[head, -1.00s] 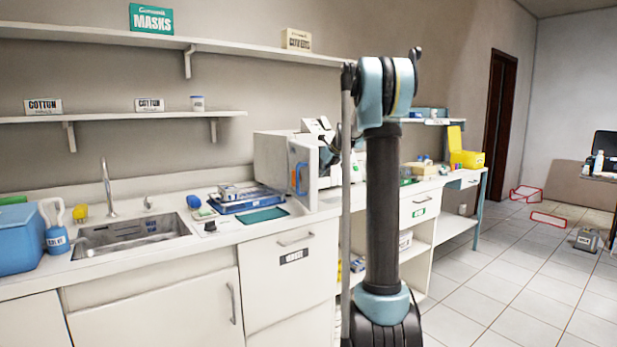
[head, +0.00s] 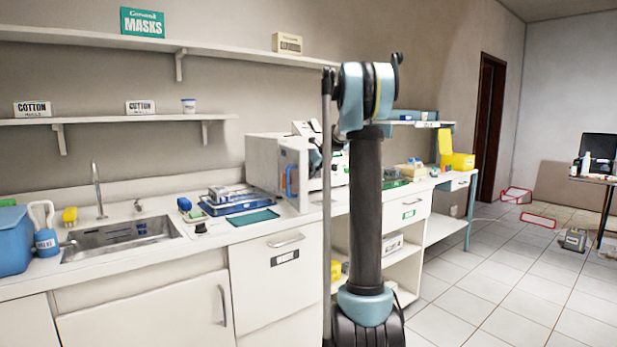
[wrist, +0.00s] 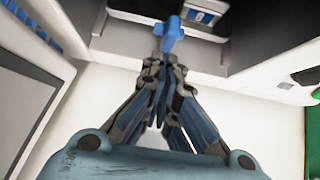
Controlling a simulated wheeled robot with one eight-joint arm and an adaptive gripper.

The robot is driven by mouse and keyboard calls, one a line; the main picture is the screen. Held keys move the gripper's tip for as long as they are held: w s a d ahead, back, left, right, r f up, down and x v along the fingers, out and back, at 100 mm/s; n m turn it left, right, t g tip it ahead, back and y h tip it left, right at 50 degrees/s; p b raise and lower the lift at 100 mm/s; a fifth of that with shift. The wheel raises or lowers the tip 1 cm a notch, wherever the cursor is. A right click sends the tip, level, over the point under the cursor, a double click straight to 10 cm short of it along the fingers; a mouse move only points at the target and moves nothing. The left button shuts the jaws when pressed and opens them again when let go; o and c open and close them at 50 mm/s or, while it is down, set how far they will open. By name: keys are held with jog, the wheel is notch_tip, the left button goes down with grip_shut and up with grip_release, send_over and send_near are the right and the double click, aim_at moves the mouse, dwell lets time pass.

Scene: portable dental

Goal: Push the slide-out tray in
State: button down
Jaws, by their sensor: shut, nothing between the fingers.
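My gripper (wrist: 160,72) is shut and empty, its fingers closed together in the wrist view. A bright blue piece (wrist: 172,35) shows just beyond the fingertips; I cannot tell whether they touch. It lies in front of a dark and grey machine front (wrist: 140,18), with a pale counter below. I cannot tell for certain which part is the slide-out tray. In the head view my arm hides the gripper and part of the white machine (head: 339,165) on the counter.
A white cabinet-like machine (head: 262,165) with its door (head: 293,172) swung out stands left of my arm. Blue trays (head: 236,203), a green mat (head: 254,217) and a sink (head: 122,234) are further left. The tiled floor (head: 480,300) at right is mostly clear.

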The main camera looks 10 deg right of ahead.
jog(key=s+d+f+v, duration=0.1)
jog(key=v, duration=1)
jog(key=s+a+f+n+g+h, duration=0.15)
jog(key=s+f+n, duration=0.3)
jog(key=s, duration=0.55)
jog(key=s+a+f+n+g, duration=0.15)
jog(key=s+f+n, duration=0.35)
jog(key=s, duration=0.6)
jog(key=s+a+f+n+h, duration=0.1)
jog(key=s+a+f+n, duration=0.25)
jog(key=s+n, duration=0.5)
jog(key=s+d+f+n+g+h, duration=0.1)
jog(key=s+f+n, duration=0.5)
jog(key=s, duration=0.6)
jog(key=s+d+f+n+g+h, duration=0.1)
jog(key=s+f+n, duration=0.5)
jog(key=s+f, duration=0.5)
jog(key=shift+s+f+g, duration=0.3)
jog(key=shift+s, duration=0.25)
jog(key=shift+w+f, duration=0.2)
jog(key=shift+w, duration=0.25)
